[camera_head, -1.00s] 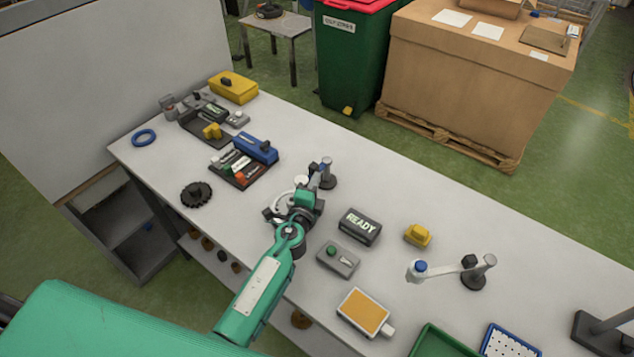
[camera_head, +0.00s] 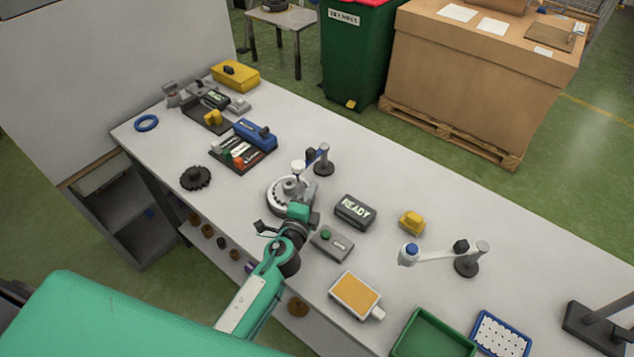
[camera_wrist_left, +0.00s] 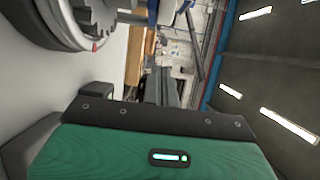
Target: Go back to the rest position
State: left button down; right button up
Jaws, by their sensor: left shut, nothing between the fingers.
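My left gripper (camera_head: 262,229) is dark, on a green arm that comes in from the lower left in the head view. It is at the near edge of the table (camera_head: 420,290), on the near side of the round grey turntable (camera_head: 284,193), apart from it. The gripper is shut and empty. In the left wrist view, the turntable's rim (camera_wrist_left: 60,20) shows large at the upper left, and a gripper part (camera_wrist_left: 95,92) shows dark at the left. My right gripper is not in view.
The grey button box (camera_head: 332,243) and the READY display (camera_head: 355,211) stand right of my left wrist. A swing-arm stand (camera_head: 467,262), yellow block (camera_head: 412,222), orange pad (camera_head: 354,293) and green tray (camera_head: 432,335) lie farther right. A black gear (camera_head: 195,178) lies left, with clear table around it.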

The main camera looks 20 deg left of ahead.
pick_arm(q)
jog(key=s, duration=0.2)
jog(key=shift+s+a, duration=0.2)
jog(key=shift+s, duration=0.15)
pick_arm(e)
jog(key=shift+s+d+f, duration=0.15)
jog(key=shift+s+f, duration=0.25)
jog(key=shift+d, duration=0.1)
